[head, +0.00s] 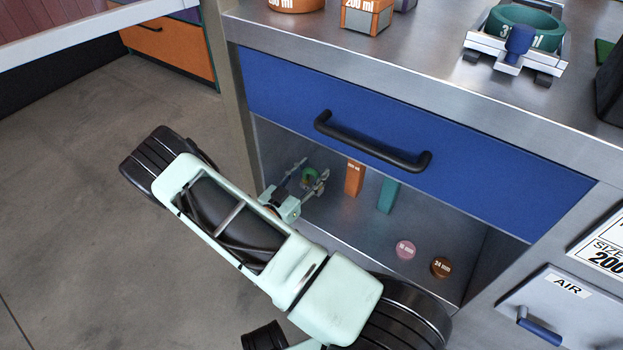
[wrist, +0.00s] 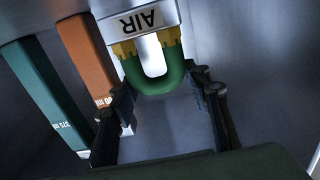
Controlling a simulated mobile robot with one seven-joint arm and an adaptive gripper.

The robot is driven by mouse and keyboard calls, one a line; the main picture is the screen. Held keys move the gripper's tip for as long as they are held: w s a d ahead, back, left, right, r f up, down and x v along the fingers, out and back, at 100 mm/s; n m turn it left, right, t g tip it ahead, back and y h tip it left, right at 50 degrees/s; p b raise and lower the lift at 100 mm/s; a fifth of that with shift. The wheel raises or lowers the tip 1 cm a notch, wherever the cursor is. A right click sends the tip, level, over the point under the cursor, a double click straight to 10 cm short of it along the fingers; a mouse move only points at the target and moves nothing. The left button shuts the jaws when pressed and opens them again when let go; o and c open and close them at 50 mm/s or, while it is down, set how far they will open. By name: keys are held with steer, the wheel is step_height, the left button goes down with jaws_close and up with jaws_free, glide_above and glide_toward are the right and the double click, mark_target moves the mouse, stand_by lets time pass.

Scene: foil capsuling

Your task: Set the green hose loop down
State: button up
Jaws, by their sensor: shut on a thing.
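The green hose loop (wrist: 153,86) is a U-shaped hose with yellow end fittings. In the wrist view its ends meet a white block marked AIR (wrist: 137,22); I cannot tell whether they are attached to it. My gripper (wrist: 161,90) has one black finger on each side of the loop and is shut on it. In the head view my gripper (head: 309,178) is inside the open bay under the blue drawer, at its left. Only a small green part of the loop (head: 311,174) shows there. Its contact with the bay floor is unclear.
An orange block (head: 354,180) and a teal block (head: 388,195) stand right of my gripper in the bay. A pink disc (head: 405,250) and a brown disc (head: 441,267) lie farther front. The blue drawer (head: 420,130) hangs above. Bare bay floor (head: 350,222) lies between.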

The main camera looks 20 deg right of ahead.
steer(key=shift+f, duration=0.95)
steer(key=o, duration=1.4)
steer(key=shift+c, duration=0.2)
steer(key=shift+s+a+r, duration=0.1)
steer(key=shift+a, duration=0.05)
steer(key=p+v, duration=0.3)
steer(key=v, duration=0.8)
steer(key=shift+s+a, duration=0.25)
steer(key=shift+a, duration=0.05)
